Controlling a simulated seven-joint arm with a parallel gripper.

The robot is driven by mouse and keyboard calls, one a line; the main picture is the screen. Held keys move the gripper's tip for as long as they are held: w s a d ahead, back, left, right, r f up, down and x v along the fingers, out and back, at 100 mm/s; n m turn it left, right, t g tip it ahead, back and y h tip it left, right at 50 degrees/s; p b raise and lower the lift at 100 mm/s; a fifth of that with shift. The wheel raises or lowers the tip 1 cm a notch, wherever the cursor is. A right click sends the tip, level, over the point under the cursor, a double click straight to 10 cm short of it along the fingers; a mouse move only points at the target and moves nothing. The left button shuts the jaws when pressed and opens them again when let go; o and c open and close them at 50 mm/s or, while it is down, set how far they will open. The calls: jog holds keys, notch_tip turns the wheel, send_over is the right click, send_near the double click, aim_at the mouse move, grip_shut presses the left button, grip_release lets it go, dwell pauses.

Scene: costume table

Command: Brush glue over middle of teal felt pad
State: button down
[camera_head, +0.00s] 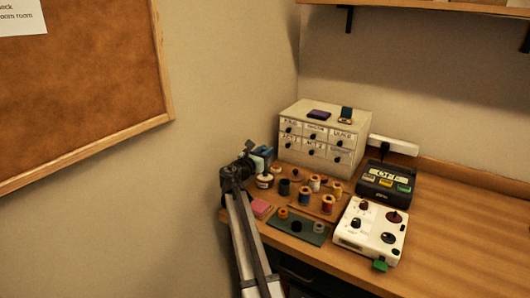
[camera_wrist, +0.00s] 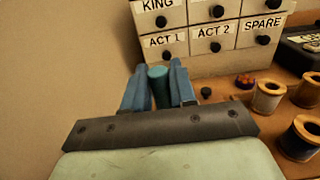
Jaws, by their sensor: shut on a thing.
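My gripper (camera_wrist: 160,88) is shut on a teal cylindrical thing (camera_wrist: 160,74), which stands between its blue fingers. The rest of that thing is hidden, so I cannot tell if it is the glue brush. In the head view my gripper (camera_head: 264,157) is at the left end of the table, in front of the drawer box. A small cream jar with a dark label (camera_head: 264,181), perhaps the glue, stands just below it. A flat dull-teal mat (camera_head: 315,239) lies at the front edge with several small round things on it. I cannot tell if it is the felt pad.
A drawer box (camera_wrist: 180,59) stands behind my gripper. Several thread spools (camera_head: 327,203) stand right of the jar. A white device (camera_head: 370,236) and a dark device (camera_head: 386,184) stand further right. The table's right side is clear.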

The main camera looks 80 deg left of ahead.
jog(key=shift+f, duration=0.5)
dwell(1.3)
jog(key=shift+r, duration=3.55)
